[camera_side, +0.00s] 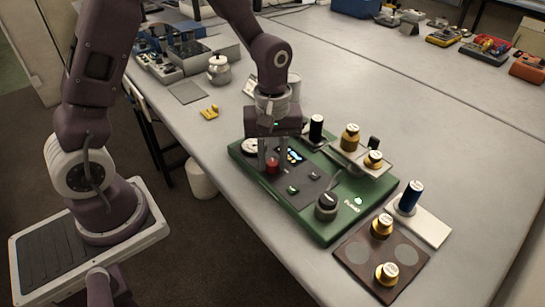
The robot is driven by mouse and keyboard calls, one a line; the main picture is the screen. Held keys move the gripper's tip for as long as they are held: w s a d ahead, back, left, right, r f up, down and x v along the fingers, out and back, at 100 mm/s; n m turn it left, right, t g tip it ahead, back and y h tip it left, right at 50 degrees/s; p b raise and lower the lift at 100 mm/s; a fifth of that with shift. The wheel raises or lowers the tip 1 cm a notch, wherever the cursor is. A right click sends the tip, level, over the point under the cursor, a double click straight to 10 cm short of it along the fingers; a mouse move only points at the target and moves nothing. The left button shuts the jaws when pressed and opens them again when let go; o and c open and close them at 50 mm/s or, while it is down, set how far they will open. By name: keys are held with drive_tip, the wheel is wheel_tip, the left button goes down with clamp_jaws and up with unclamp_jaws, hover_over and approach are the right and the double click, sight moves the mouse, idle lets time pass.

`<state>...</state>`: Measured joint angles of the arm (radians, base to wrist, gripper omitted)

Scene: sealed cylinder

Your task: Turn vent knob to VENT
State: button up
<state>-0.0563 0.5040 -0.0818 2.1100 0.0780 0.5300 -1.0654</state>
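A green panel (249,167) with dark control areas lies on the grey table. A red knob or button (272,165) is at the panel's left part. The labels are too small to read, so I cannot tell which control is the vent knob. My gripper (273,158) points down over the panel's left part. Its two fingers are apart, with the red piece showing between or just behind them. I cannot tell whether they touch it. The dark round knob is clear of my gripper.
Behind the panel, a raised plate (376,171) bears brass-coloured weights, and a black cylinder (316,130) stands nearby. To the right are a blue cylinder (411,196) on a white plate (432,229) and a brown mat (357,262) with brass pieces. The table's left front is mostly clear.

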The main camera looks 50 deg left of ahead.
clamp_jaws()
